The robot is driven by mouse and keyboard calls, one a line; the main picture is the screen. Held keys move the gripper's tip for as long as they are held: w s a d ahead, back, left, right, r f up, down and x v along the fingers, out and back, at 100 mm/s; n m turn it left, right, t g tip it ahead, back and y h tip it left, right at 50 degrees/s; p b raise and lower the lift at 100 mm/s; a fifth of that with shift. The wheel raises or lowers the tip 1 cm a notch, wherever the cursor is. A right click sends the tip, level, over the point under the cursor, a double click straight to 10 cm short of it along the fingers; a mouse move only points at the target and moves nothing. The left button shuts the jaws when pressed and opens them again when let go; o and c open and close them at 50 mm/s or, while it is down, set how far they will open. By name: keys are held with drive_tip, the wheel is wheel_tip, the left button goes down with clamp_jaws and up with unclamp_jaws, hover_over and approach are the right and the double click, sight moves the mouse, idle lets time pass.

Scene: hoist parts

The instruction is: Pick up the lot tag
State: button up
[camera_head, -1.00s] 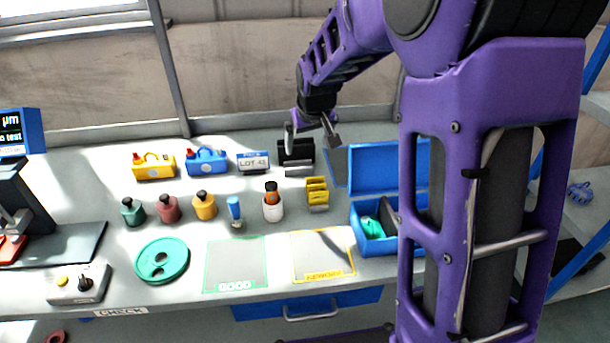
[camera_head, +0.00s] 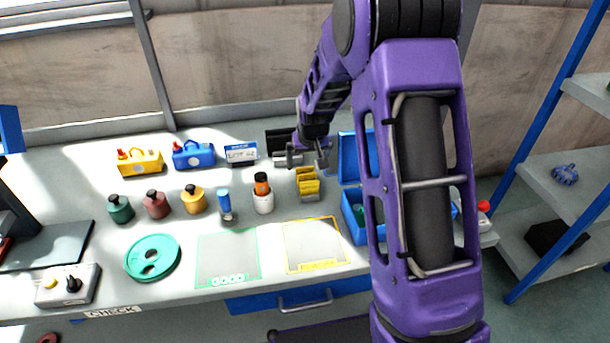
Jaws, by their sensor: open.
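The lot tag (camera_head: 241,153) is a small white and blue plate marked LOT. It stands upright at the back of the bench, right of the blue padlock-shaped case. My gripper (camera_head: 306,160) is open, with its two fingers apart and nothing seen between them. It is to the right of the lot tag and apart from it, in front of the black holder (camera_head: 280,140). My gripper partly hides that holder.
A blue case (camera_head: 193,155) and a yellow case (camera_head: 139,162) stand left of the tag. Several bottles, a white cup (camera_head: 263,201) and a yellow rack (camera_head: 307,184) stand in front. A blue open box (camera_head: 357,229) is at right, partly behind my arm.

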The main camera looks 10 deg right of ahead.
sight(305, 170)
drive_tip(key=x, duration=0.5)
drive_tip(key=c, duration=1.4)
drive_tip(key=shift+o, duration=0.2)
drive_tip(key=shift+r, duration=0.1)
